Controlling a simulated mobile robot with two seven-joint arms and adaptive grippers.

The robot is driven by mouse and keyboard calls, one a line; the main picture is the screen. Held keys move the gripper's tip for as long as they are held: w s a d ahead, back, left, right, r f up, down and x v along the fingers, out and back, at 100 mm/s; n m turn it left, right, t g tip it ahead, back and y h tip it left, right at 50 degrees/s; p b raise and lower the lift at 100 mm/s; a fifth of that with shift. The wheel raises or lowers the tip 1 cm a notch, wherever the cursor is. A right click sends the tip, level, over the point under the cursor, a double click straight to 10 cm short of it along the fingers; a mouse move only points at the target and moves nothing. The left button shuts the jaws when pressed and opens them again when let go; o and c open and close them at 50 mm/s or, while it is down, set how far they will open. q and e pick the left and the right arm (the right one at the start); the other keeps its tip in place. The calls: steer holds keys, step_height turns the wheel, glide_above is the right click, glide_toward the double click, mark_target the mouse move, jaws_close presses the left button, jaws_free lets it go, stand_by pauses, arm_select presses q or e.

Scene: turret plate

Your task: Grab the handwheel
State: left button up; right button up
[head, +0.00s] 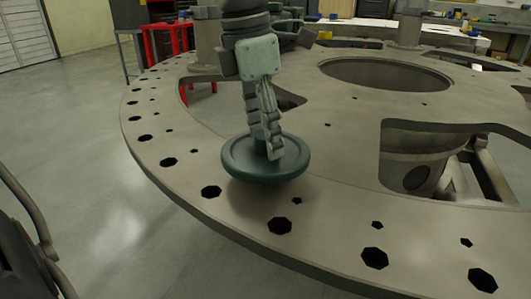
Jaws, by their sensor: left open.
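The handwheel (237,163) is a dark green disc with a raised rim. It is on or just over the outer ring of the big round turret plate (330,212), near the middle of the head view. My left gripper (267,150) comes down from above, with its fingers pointing down at the middle of the handwheel. The fingers are open and hide the wheel's centre. I cannot tell whether they touch it. My right gripper is out of view.
The plate has dark bolt holes along its rim and a large round opening (385,74). Upright posts (408,30) stand on it. Red stands (165,42) and cluttered workbenches (460,20) are behind. Open floor (100,190) lies at the left.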

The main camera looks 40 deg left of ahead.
arm_select(q)
steer(key=shift+c, duration=0.2)
jaws_close()
steer(key=shift+r, duration=0.1)
